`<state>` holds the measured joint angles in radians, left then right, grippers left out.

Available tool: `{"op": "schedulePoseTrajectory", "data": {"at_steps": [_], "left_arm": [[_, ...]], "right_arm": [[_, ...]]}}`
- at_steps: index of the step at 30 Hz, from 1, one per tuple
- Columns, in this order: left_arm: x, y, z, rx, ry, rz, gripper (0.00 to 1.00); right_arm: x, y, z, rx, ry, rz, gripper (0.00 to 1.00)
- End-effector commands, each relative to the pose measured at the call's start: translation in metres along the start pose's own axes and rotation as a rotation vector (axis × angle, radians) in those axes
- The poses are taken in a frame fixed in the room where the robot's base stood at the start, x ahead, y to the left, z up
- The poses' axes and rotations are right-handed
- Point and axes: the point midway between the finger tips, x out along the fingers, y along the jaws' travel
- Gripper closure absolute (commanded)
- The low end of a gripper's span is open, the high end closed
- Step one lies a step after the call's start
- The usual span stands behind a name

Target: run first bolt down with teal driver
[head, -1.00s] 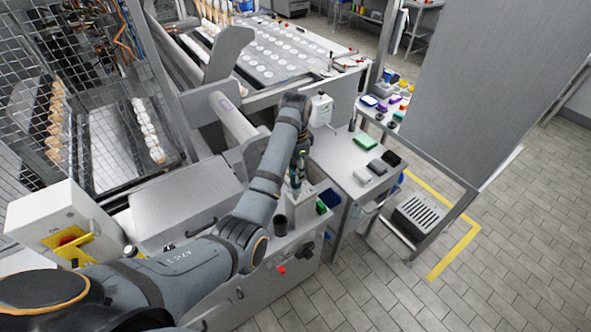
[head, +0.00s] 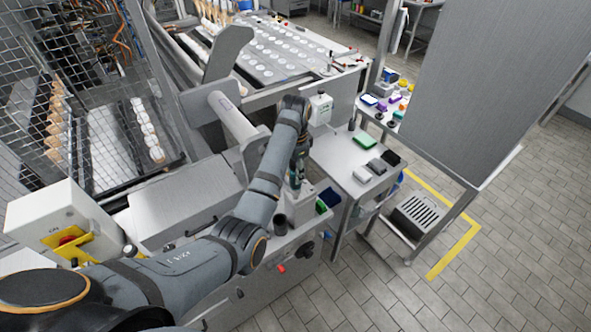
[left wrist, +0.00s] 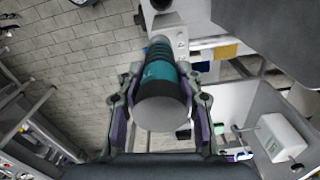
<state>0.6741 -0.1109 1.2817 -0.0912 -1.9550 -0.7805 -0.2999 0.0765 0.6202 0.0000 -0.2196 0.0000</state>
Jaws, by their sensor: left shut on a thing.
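The teal driver (left wrist: 163,72) is between the two fingers of my left gripper (left wrist: 160,100) in the left wrist view, seen from its round grey end. Its body is teal with dark bands, and its far end points away toward a grey block. The gripper is shut on it. In the head view, my left gripper (head: 298,172) is over the metal bench, and only a small part of the driver (head: 295,181) shows below it. I cannot make out the first bolt or whether the driver touches it. My right gripper is not in view.
A black cup (head: 280,224) stands on the bench close to the driver. A side table (head: 345,155) to the right carries a green box (head: 364,140) and grey and black blocks. A white dispenser (head: 320,109) stands behind. Open tiled floor lies at the right.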

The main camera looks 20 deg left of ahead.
Motion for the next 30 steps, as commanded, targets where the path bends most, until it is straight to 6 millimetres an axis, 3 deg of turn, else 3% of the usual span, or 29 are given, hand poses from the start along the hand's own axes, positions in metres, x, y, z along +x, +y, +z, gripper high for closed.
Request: {"op": "schedulePoseTrajectory", "data": {"at_steps": [30], "left_arm": [[0.013,0.000,0.000,0.000,-0.001,0.001,1.00]], "right_arm": [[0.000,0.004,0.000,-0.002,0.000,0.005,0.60]]}}
